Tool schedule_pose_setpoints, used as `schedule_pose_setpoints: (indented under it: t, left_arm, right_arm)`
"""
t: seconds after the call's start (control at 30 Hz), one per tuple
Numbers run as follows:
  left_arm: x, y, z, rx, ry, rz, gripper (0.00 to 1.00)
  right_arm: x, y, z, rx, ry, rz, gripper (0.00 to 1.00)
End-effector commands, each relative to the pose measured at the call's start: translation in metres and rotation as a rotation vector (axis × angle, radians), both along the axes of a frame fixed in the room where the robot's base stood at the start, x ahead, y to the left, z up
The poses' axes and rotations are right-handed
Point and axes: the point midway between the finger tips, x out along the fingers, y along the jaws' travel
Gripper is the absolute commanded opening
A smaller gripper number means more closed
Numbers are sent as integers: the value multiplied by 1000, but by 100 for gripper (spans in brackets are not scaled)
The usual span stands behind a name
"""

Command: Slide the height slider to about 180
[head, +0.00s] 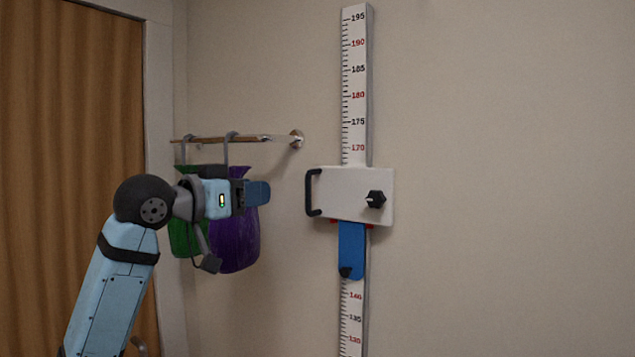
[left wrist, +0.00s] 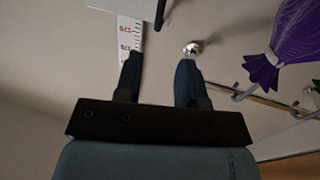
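The height slider (head: 335,195) is a white block on an upright white ruler (head: 355,90). A black bar handle (head: 311,192) is on its left side and a black knob (head: 375,199) on its right. Its top edge is a little below the 170 mark. A blue piece (head: 351,248) hangs below it over the ruler. My left gripper (head: 258,193) is left of the handle at about its height, apart from it. In the left wrist view the two fingers (left wrist: 158,60) are spread and empty; the handle (left wrist: 160,14) shows beyond them. My right gripper is not in view.
A wall rail (head: 235,139) holds a green bag (head: 184,238) and a purple bag (head: 237,243) behind my left arm. The rail's round wall mount (head: 297,139) is left of the ruler. A brown curtain (head: 70,150) is at far left. The wall right of the slider is clear.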

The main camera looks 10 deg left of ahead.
Motion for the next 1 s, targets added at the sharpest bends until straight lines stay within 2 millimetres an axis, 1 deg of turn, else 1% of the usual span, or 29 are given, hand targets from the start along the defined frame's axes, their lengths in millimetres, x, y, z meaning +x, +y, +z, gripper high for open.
schedule_pose_setpoints:
  t: [0.07,0.17,0.33,0.6,0.8,1.0]
  left_arm:
    - [4,-3,2,-1,-1,-2,36]
    - [14,-10,1,-2,1,-3,36]
    - [43,-30,1,-3,1,-4,36]
    - [89,-60,0,-1,2,-2,36]
    - [109,-72,1,-1,1,-1,36]
    - [114,-76,0,-1,-1,-1,36]
  right_arm:
    - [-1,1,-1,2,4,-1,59]
    - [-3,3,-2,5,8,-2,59]
    - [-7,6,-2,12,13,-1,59]
    - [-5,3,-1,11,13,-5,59]
    - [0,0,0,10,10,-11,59]
    - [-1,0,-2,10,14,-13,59]
